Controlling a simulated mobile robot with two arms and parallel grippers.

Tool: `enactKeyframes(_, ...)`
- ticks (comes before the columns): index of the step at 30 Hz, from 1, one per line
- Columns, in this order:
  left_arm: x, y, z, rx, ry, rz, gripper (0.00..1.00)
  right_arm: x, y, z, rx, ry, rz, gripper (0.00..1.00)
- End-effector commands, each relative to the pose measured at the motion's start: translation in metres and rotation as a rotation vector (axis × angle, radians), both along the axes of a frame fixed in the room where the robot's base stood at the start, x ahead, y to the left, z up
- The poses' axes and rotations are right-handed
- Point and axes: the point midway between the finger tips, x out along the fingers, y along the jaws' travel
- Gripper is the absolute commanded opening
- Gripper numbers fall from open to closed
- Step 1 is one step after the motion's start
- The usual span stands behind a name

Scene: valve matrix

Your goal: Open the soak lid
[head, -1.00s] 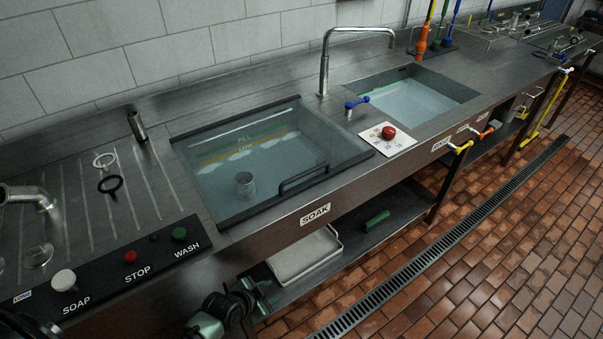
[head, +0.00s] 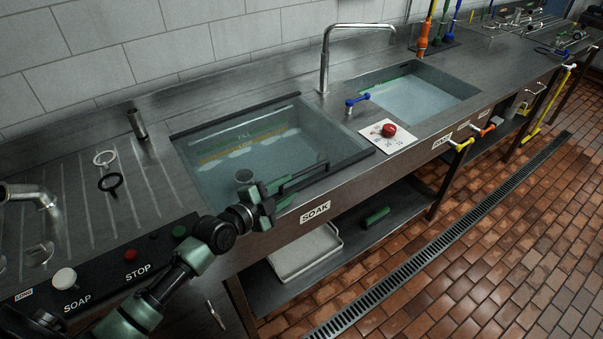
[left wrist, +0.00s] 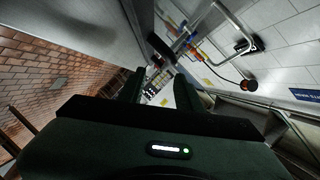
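The SOAK label (head: 315,211) is on the counter front below. My left gripper (head: 278,194) is at the basin's front edge, at the left end of the handle; I cannot tell whether it touches. In the left wrist view its two fingers (left wrist: 160,88) stand apart, with nothing seen between them. My right gripper is not in view.
A blue-handled valve (head: 357,101) and a red knob on a white plate (head: 389,131) stand right of the lid. A tall faucet (head: 324,62) rises behind. The button panel (head: 100,275) is partly behind my left arm. An open basin (head: 470,96) is farther right.

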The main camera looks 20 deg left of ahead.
Motion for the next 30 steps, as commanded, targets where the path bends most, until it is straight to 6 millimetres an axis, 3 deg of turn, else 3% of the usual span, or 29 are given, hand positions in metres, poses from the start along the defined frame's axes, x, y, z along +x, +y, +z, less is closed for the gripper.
enactKeyframes(4,0.016,0.005,0.005,0.015,-0.034,0.012,0.34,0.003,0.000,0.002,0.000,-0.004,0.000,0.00)
enactKeyframes(15,0.067,-0.014,-0.008,0.014,-0.032,0.011,0.34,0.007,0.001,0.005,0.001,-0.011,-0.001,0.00)
enactKeyframes(28,0.079,-0.018,-0.012,0.015,-0.031,0.010,0.34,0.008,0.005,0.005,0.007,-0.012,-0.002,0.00)
enactKeyframes(30,0.079,-0.018,-0.012,0.015,-0.031,0.010,0.18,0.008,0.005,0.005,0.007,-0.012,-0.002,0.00)
